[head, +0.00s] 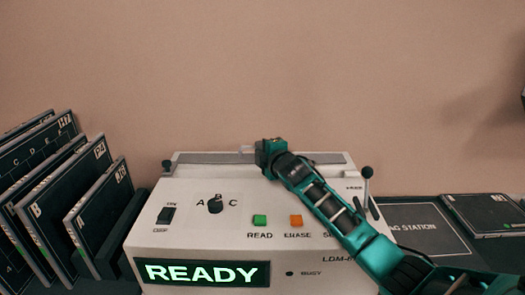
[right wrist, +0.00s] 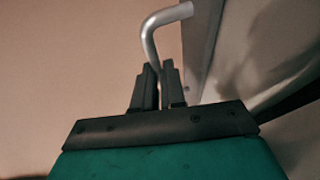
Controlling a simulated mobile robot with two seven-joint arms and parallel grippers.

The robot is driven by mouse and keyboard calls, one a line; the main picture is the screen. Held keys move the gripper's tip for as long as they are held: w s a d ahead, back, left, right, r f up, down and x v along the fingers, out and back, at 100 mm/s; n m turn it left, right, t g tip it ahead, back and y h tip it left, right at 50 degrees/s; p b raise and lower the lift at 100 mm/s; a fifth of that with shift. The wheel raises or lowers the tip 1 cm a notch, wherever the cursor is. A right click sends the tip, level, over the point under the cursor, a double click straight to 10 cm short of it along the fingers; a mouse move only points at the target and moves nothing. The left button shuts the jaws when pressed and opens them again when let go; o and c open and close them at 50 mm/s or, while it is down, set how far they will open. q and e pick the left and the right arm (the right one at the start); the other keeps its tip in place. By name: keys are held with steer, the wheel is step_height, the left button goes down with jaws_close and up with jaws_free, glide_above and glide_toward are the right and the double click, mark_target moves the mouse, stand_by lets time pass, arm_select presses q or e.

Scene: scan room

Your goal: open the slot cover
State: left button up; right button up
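The slot cover (head: 212,158) is a long grey strip along the top back of the white reader machine (head: 185,185). It looks flat and closed. In the right wrist view its bent metal handle (right wrist: 150,38) rises between my fingers, beside a grey panel edge (right wrist: 192,45). My right gripper (head: 257,149) is at the middle of the cover; its fingers also show in the right wrist view (right wrist: 160,85), closed in on the lower part of the handle. My forearm hides part of the machine's right side. My left gripper is not in view.
The machine's front has a READY display (head: 205,273), a green button (head: 259,220), an orange button (head: 296,221) and a knob (head: 215,205). A lever (head: 367,175) stands at its right. Dark cartridges (head: 65,200) stand in a rack at left. A dark mat (head: 420,225) lies right.

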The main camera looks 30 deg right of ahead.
steer(key=o, duration=0.4)
steer(key=shift+o, duration=0.2)
steer(key=s, duration=0.4)
steer(key=s+r, duration=0.1)
steer(key=s, duration=0.3)
steer(key=s+r+p, duration=0.1)
steer(key=s, duration=0.3)
steer(key=shift+s+a+r, duration=0.1)
steer(key=shift+s+a, duration=0.25)
